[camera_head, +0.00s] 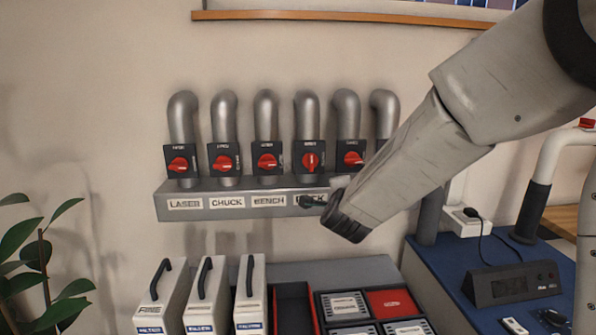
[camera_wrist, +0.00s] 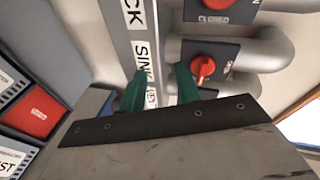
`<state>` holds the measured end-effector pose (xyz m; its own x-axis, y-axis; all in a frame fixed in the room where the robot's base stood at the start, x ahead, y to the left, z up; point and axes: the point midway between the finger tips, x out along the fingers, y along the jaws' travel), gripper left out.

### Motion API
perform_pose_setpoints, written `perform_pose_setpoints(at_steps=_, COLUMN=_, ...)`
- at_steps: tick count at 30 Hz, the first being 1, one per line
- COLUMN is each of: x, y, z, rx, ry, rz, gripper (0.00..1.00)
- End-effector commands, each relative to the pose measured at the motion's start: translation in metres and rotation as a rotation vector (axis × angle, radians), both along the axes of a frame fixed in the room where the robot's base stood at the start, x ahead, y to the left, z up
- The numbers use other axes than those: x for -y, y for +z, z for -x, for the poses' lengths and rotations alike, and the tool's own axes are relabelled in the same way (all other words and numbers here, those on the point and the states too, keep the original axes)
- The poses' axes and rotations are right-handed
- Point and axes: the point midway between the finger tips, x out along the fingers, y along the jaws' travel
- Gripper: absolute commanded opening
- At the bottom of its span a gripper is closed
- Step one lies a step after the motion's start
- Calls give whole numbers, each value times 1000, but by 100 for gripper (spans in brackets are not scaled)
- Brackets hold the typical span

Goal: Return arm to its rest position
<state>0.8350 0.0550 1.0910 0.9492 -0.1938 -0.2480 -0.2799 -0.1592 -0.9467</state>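My arm (camera_head: 420,160) reaches in from the upper right in the head view, slanting down and left. My gripper (camera_head: 312,200) is at the front of the grey shelf, by the labels right of BENCH. In the wrist view my gripper (camera_wrist: 160,80) shows two dark green fingers standing apart with nothing seen between them but the labelled shelf edge behind. A red rotary switch (camera_wrist: 203,68) is close to the right finger. I cannot tell whether the fingers touch the shelf.
The grey shelf (camera_head: 229,203) carries several pipes with red switches; one red knob (camera_head: 311,160) stands upright, others lie sideways. Below are white handled cases (camera_head: 205,296) and a dark tray (camera_head: 285,294). A plant (camera_head: 42,262) is at left.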

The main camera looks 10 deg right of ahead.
Motion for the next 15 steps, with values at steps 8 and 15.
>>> perform_pose_setpoints(at_steps=8, x=-49, y=-49, z=91, rx=-494, ry=597, rz=310, gripper=33)
perform_pose_setpoints(at_steps=15, x=-19, y=-45, z=228, rx=-832, ry=1075, rz=596, gripper=33)
